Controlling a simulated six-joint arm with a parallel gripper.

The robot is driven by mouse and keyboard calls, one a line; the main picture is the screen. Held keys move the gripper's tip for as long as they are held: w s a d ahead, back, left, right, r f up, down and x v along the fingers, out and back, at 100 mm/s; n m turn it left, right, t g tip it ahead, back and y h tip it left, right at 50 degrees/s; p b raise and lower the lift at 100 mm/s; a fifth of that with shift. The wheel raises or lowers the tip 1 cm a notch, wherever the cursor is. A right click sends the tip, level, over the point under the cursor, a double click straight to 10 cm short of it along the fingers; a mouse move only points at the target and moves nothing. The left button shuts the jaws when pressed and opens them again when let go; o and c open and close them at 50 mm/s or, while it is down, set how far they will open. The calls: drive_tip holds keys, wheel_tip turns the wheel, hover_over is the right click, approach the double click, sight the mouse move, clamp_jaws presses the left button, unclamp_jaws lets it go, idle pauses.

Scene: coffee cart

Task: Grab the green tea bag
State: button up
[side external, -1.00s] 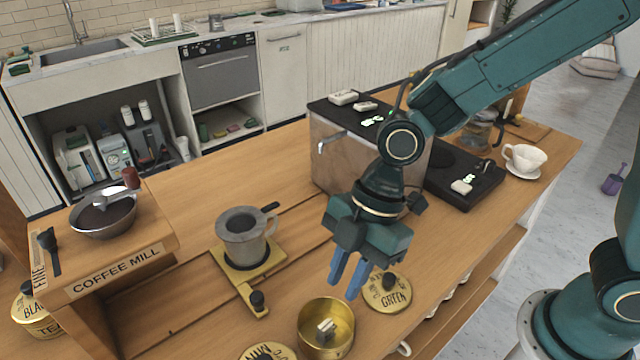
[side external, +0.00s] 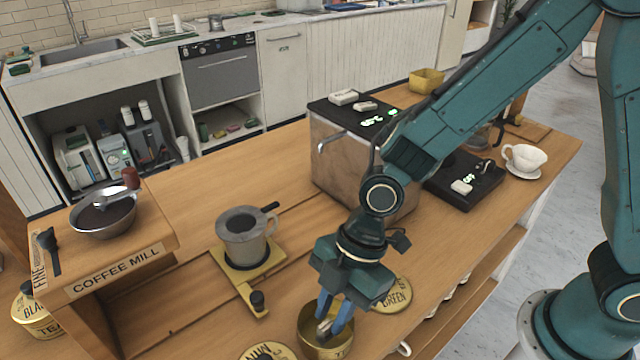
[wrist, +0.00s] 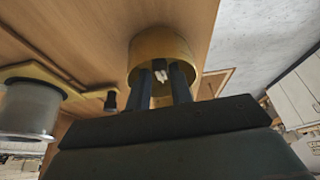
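The open gold tin (side external: 318,350) stands near the front of the wooden counter, and it also shows in the wrist view (wrist: 150,48). A small whitish tea bag (side external: 324,327) is at the tin's mouth, and it shows between my fingers in the wrist view (wrist: 160,75). My gripper (side external: 334,323) points down into the tin with its blue fingers apart, one on each side of the bag. I cannot tell whether either finger touches the bag. The gold lid marked GREEN (side external: 394,297) lies beside the tin, partly hidden by my gripper.
Another gold lid (side external: 268,352) lies left of the tin. A metal cup (side external: 243,240) sits on a brass stand (side external: 238,285) further left. The steel-sided coffee machine (side external: 335,160) stands behind my gripper. A white cup (side external: 525,157) is at the right.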

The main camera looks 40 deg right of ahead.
drive_tip(key=shift+x, duration=1.3)
clamp_jaws()
